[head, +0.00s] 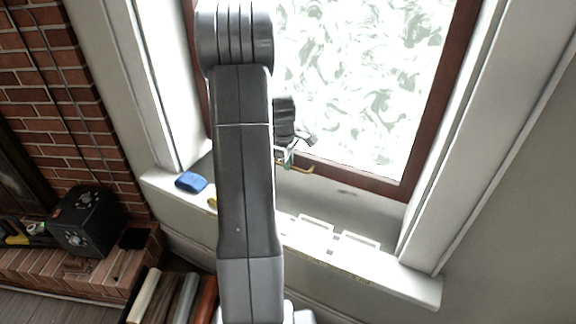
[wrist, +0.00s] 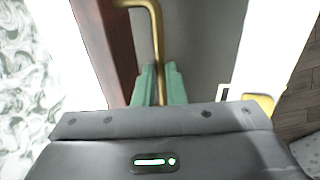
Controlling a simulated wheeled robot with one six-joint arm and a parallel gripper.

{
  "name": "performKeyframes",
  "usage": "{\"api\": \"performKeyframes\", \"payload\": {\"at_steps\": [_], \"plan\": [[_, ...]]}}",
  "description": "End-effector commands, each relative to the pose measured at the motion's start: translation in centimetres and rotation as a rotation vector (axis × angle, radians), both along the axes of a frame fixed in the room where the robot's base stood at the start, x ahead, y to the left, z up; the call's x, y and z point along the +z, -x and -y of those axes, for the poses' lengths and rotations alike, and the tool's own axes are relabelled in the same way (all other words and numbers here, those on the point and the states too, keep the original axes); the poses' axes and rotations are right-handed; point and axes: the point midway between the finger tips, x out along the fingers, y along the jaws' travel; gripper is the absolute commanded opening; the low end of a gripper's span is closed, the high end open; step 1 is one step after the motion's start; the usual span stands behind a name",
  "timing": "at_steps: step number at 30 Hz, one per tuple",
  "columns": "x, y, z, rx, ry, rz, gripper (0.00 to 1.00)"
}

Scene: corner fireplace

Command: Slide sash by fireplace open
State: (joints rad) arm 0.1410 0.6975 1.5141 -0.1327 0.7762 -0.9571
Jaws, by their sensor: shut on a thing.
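The sash (head: 360,180) has a dark red-brown frame around pale, swirl-patterned glass, and stands in the white window recess beside the brick fireplace. Its frame also shows in the wrist view (wrist: 108,42). A brass handle (head: 300,169) sticks out at its bottom rail. In the wrist view the bent brass handle (wrist: 157,38) runs down between the green fingers of my gripper (wrist: 159,80), which is shut on it. In the head view my gripper (head: 284,156) is small at the bottom rail, and my arm hides the sash's left part.
On the white sill (head: 415,285) lie a blue object (head: 191,181), a yellow piece (head: 212,202) and white flat pieces (head: 318,222). A black box (head: 86,220) stands on the brick hearth (head: 75,277) at left. Books (head: 180,300) stand below the sill.

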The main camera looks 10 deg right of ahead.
Motion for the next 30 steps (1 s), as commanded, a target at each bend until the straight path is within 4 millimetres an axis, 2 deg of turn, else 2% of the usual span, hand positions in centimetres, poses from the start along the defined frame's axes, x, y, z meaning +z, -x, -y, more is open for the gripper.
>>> {"api": "performKeyframes", "payload": {"at_steps": [1,3,9,15,21,25,30], "plan": [[2.9,-0.3,0.1,0.001,0.003,0.010,0.00],[5.2,-0.3,0.1,0.001,0.003,0.010,0.00],[11.7,-0.3,0.1,0.001,0.004,0.012,0.00],[17.2,-0.3,0.1,0.001,0.003,0.012,0.00],[21.0,-0.3,0.1,0.001,0.002,0.011,0.00],[22.4,-0.3,0.1,0.001,0.002,0.011,0.00],[23.2,-0.3,0.1,0.001,0.002,0.010,0.00]]}}
